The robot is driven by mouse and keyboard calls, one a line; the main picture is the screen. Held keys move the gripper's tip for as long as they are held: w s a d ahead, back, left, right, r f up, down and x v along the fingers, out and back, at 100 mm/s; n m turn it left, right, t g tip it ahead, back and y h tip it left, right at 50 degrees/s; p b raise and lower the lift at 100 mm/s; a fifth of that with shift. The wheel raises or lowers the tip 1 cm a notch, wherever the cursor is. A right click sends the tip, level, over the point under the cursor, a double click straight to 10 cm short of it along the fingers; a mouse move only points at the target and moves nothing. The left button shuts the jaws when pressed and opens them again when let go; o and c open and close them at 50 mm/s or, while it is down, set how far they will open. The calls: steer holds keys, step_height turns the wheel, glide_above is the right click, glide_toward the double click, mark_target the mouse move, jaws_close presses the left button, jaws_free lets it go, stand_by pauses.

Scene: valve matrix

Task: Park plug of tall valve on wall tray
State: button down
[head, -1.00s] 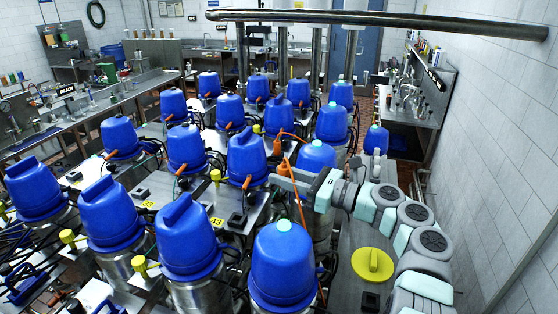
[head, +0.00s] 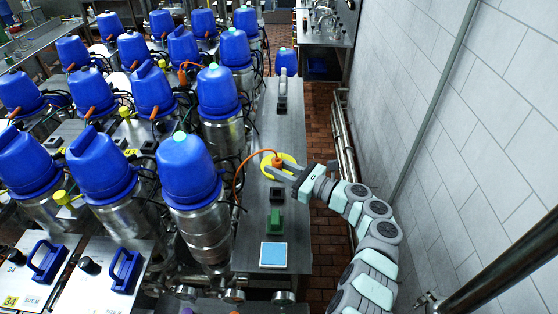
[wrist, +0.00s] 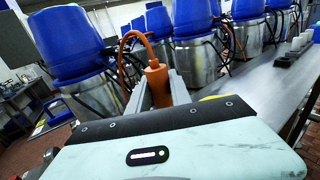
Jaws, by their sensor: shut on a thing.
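My gripper (head: 283,172) is shut on an orange plug (head: 277,161) in the head view. In the wrist view the same plug (wrist: 155,84) stands upright between my two grey fingers (wrist: 157,92). An orange cable (head: 239,180) loops from it to the left and down beside a blue-capped steel valve (head: 188,168). The plug is over a yellow disc (head: 264,166) on the long grey metal tray (head: 262,125) along the wall side. I cannot tell whether the plug touches the disc. Which valve is the tall one is not clear.
On the tray, a black block (head: 277,194), a green block (head: 275,219) and a blue-and-white square (head: 273,254) lie nearer the camera. A black-and-grey fitting (head: 282,92) stands farther back. Several blue-capped valves crowd the left. Pipes (head: 343,130) and the tiled wall are right.

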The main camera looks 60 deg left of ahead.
steer(key=shift+r, duration=0.1)
steer(key=shift+f+b, duration=2.2)
steer(key=shift+f, duration=0.75)
steer(key=shift+f+b, duration=0.95)
steer(key=shift+f, duration=0.4)
steer(key=c, duration=1.1)
jaws_free()
steer(key=shift+b+v, duration=0.35)
steer(key=shift+v, duration=3.35)
